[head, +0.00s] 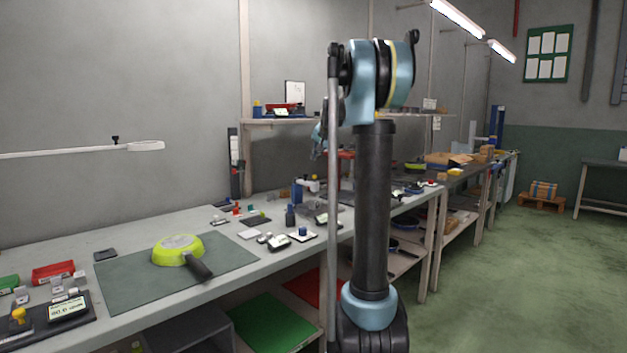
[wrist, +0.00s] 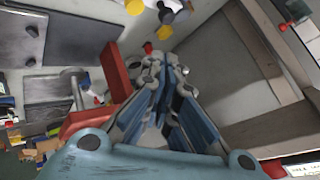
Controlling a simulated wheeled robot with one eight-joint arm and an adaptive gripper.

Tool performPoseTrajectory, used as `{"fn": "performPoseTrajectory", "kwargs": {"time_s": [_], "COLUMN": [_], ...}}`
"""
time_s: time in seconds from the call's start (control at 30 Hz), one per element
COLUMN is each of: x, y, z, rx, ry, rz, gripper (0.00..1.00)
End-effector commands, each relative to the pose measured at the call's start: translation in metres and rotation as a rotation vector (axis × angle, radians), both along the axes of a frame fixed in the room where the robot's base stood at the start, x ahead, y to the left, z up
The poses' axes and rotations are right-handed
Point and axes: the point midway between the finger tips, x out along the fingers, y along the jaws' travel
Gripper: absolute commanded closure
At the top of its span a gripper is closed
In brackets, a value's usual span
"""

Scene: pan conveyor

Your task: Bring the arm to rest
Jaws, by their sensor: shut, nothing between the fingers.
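My arm stands folded upright in the head view, with a dark forearm column and blue joints. My gripper (wrist: 165,75) reaches forward from the bottom of the wrist view, its fingers drawn together with nothing between them. In the head view only a small part of it shows, left of the arm and in front of the wall shelf; the rest is hidden. The gripper holds no object and stands apart from the bench top.
A lime-green pan (head: 172,251) with a dark handle lies upside down on a grey mat (head: 125,281) on the long bench. Small tools and parts crowd the bench behind it. A lamp arm (head: 70,152) juts out at left. The green floor (head: 510,280) at right is open.

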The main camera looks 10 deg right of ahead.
Motion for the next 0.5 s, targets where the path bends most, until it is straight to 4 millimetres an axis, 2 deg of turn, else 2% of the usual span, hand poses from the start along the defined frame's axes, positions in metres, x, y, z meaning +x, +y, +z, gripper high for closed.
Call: {"fn": "performPoseTrajectory", "kwargs": {"time_s": [0.27,0.37,0.5], "x": [-0.005,-0.023,-0.070], "y": [0.001,0.003,0.010], "z": [-0.001,-0.005,-0.018], "rx": [-0.004,-0.019,-0.058], "ry": [0.004,0.018,0.057], "rz": [0.004,0.019,0.059], "gripper": [1.00,1.00,1.00]}}
